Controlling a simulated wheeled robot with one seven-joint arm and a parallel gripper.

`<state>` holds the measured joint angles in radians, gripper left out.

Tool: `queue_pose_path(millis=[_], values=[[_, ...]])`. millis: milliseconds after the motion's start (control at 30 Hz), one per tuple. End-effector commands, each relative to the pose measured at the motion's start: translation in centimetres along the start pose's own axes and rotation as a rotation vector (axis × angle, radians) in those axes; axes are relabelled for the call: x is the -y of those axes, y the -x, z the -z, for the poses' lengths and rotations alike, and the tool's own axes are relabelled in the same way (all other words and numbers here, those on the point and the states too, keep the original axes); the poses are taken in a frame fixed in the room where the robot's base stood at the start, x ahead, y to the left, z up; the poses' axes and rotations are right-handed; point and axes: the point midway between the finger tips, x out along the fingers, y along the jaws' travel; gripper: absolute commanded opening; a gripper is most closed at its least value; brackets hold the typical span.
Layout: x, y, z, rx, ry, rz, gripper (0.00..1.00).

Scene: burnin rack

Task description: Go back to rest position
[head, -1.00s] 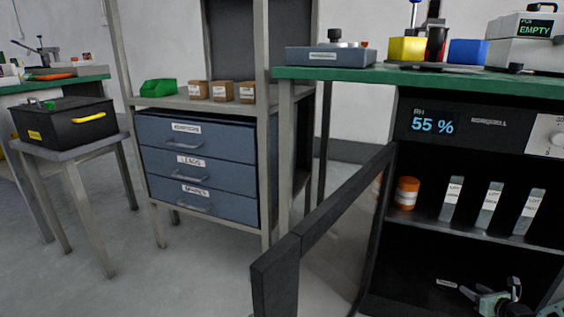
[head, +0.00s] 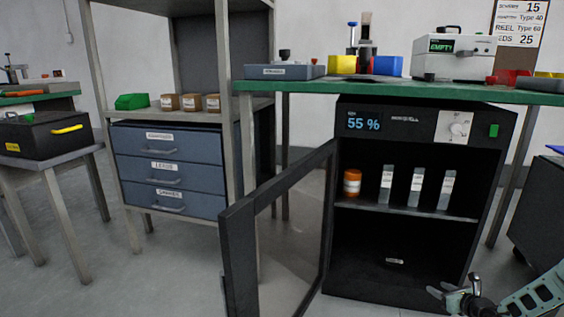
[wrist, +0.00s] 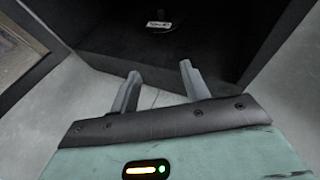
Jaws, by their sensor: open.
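My gripper (head: 454,288) is at the lower right of the head view, in front of the black cabinet (head: 347,292) and low, near its bottom compartment. In the wrist view my gripper (wrist: 158,84) has its two fingers spread apart with nothing between them. The gripper looks apart from the cabinet.
The cabinet's glass door (head: 280,235) stands open to the left. Its shelf holds an orange jar (head: 352,183) and several grey packets (head: 416,188). A green bench (head: 400,90) spans above. A drawer unit (head: 170,168) and a black box (head: 45,137) stand left.

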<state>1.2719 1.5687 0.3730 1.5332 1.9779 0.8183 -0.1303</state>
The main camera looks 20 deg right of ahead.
Motion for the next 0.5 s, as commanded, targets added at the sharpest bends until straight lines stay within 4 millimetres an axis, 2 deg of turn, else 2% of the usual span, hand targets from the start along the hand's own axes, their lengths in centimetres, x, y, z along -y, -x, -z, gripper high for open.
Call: queue_pose_path(millis=[333, 500], values=[[-4.2, -1.5, -4.8, 0.014, 0.120, -0.140, 0.46], [-8.2, -2.3, -8.4, 0.027, 0.224, -0.259, 0.46]])
